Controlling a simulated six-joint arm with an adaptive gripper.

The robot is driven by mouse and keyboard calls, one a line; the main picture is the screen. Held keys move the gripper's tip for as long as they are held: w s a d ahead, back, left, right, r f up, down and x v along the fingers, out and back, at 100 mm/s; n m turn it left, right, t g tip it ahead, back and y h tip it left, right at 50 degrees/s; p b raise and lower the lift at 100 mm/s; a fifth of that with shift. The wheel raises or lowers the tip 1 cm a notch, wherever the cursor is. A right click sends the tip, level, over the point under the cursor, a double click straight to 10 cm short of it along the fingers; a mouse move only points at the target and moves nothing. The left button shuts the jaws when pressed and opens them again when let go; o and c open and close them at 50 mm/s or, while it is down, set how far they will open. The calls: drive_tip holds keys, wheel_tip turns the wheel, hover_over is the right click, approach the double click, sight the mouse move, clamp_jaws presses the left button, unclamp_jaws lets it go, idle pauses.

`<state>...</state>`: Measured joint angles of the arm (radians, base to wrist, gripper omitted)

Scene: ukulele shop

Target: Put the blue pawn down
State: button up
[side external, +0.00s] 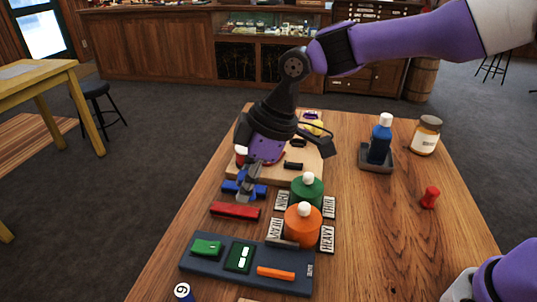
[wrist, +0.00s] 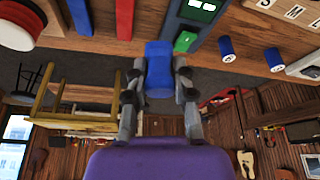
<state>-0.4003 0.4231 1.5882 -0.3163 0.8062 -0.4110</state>
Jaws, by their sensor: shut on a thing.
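My gripper (wrist: 158,82) is shut on the blue pawn (wrist: 158,68), which sits between its fingers in the wrist view. In the side external view my gripper (side external: 245,195) hangs low over the left part of the wooden table, by a blue bar (side external: 261,190) and behind a red bar (side external: 234,211). There I cannot clearly make out the pawn, nor tell how high it is above the table.
Orange (side external: 302,226) and green (side external: 306,190) round pieces stand right of the gripper among label tiles. A dark tray (side external: 246,263) is in front. A red pawn (side external: 430,197), a blue bottle (side external: 380,140) and a jar (side external: 426,135) stand right. The table's right front is clear.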

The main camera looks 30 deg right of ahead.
drive_tip(key=s+a+f+n, duration=0.1)
drive_tip(key=s+a, duration=0.2)
drive_tip(key=a, duration=0.7)
drive_tip(key=s+a+f, duration=0.2)
drive_tip(key=s+a, duration=0.1)
drive_tip(key=a, duration=0.7)
drive_tip(key=shift+y, duration=0.3)
drive_tip(key=f, duration=0.7)
drive_tip(key=shift+s+a, duration=0.15)
drive_tip(key=shift+a, duration=0.1)
drive_tip(key=shift+f, duration=0.35)
drive_tip(key=shift+f, duration=0.1)
drive_tip(key=o, duration=0.8)
drive_tip(key=shift+o, duration=0.2)
